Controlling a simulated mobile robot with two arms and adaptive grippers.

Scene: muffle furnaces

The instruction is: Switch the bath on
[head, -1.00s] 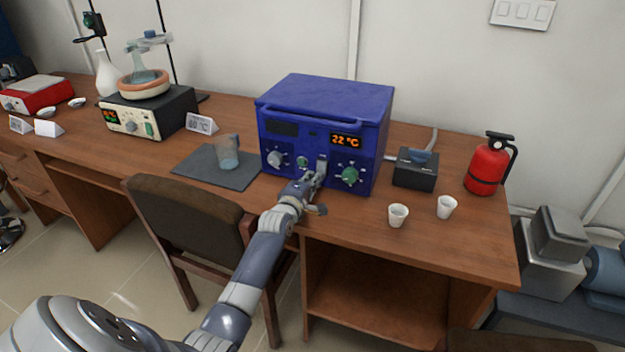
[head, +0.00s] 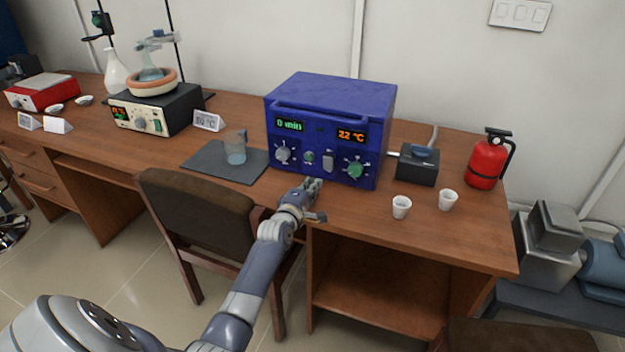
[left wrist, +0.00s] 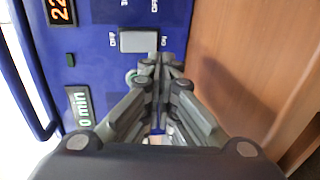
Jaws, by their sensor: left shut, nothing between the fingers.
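A blue box-shaped unit (head: 330,100) with a front handle stands on the wooden bench. Its left display (head: 289,125) reads about 0 min in green and its right display (head: 351,135) reads 22 °C in orange. Below are knobs and a grey rocker switch (head: 328,162). The switch (left wrist: 139,41) also shows in the left wrist view, between printed labels. My left gripper (head: 314,185) is shut and empty, just in front of the lower panel. In the left wrist view its fingertips (left wrist: 160,62) are close to the switch; I cannot tell whether they touch.
A beaker (head: 235,148) on a dark mat (head: 210,166) stands left of the unit. A small black box (head: 416,166), two white cups (head: 401,207) and a red extinguisher (head: 487,160) are to the right. A heater with a flask (head: 155,112) is at the left. A chair (head: 195,215) stands in front.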

